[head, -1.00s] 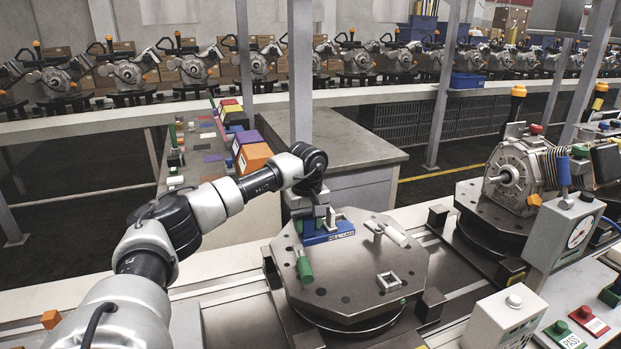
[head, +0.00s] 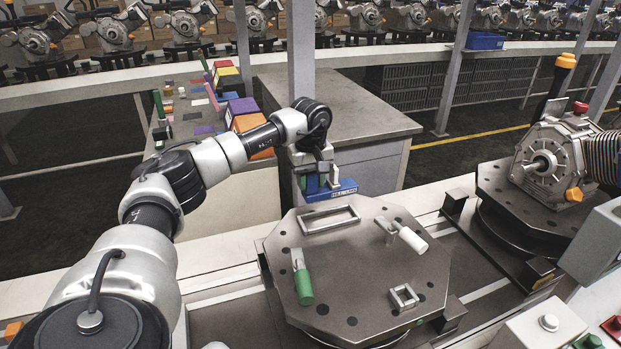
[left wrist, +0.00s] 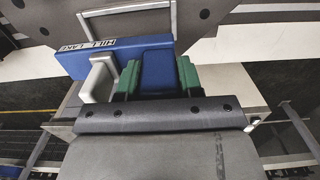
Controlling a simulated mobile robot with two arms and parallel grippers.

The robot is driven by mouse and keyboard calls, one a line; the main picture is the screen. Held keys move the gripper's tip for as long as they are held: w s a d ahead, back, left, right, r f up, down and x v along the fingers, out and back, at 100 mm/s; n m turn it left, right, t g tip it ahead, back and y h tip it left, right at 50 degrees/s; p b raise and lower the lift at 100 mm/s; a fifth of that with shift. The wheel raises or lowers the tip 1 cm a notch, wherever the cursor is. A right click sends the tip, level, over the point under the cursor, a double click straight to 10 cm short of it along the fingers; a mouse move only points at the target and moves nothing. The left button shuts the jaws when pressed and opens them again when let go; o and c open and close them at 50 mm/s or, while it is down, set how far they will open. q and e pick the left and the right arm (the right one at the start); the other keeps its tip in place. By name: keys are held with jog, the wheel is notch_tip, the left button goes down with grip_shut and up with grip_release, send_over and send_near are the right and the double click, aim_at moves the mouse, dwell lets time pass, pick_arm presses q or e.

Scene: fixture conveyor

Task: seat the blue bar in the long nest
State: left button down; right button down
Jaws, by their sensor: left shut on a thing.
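In the left wrist view the blue bar (left wrist: 160,65) sits between the green finger pads of my left gripper (left wrist: 158,78). The long nest (head: 329,219) is an empty rectangular metal frame on the far part of the dark plate. The bar appears apart from it, raised beyond the frame in the head view. Part of the long nest (left wrist: 172,17) shows at the top of the left wrist view. My right gripper is out of view.
A grey cabinet (head: 350,125) and coloured boxes (head: 240,115) stand behind. An engine unit (head: 553,160) stands on the right turntable.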

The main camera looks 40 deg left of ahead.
aim_at(311, 198)
pick_arm(q)
jog(key=shift+f, duration=0.5)
jog(key=shift+f+b, duration=0.3)
jog(key=shift+b, duration=0.1)
notch_tip(311, 198, down, 3)
jog(key=shift+r+b, duration=0.15)
jog(key=shift+b, duration=0.55)
jog(key=shift+f+b, duration=0.4)
jog(key=shift+f, duration=0.35)
jog(key=shift+f+b, duration=0.3)
jog(key=shift+f, duration=0.4)
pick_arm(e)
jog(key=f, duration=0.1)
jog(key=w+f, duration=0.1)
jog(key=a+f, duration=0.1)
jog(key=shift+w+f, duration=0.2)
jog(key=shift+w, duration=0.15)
pick_arm(q)
jog(key=shift+r, duration=0.1)
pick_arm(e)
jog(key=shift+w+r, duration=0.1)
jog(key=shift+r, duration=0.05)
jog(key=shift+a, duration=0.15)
pick_arm(q)
jog(key=shift+f, duration=0.25)
